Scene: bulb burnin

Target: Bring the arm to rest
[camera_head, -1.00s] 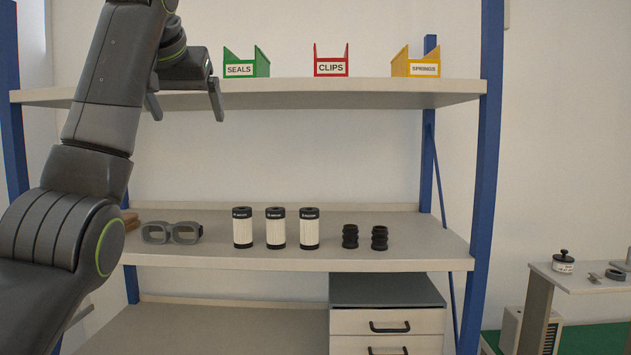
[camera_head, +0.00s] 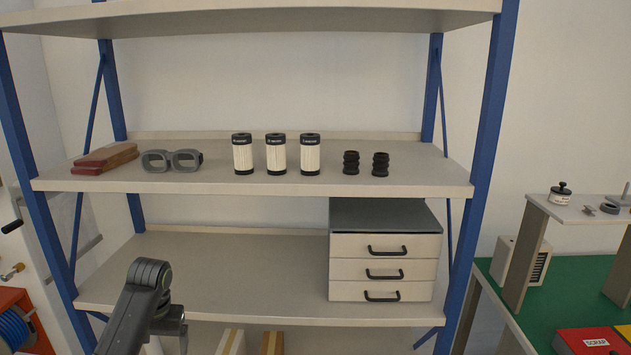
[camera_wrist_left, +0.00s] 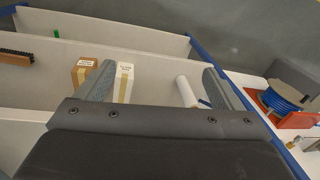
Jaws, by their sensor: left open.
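My left arm comes in low at the left in the head view. My left gripper (camera_head: 170,340) is partly cut off by the bottom edge there, in front of the lower shelf. In the left wrist view the two fingers of my left gripper (camera_wrist_left: 155,85) stand wide apart with nothing between them that they touch. A brown box (camera_wrist_left: 84,72), a white box with a tan stripe (camera_wrist_left: 123,82) and a white roll (camera_wrist_left: 187,91) lie beyond the fingers. My right gripper is not in view.
A blue-posted shelf rack (camera_head: 250,180) fills the middle, holding goggles (camera_head: 172,160), several canisters and black bellows. A drawer unit (camera_head: 385,250) stands on the lower shelf. A blue cable reel (camera_head: 15,328) is at lower left. A green bench (camera_head: 560,300) is at right.

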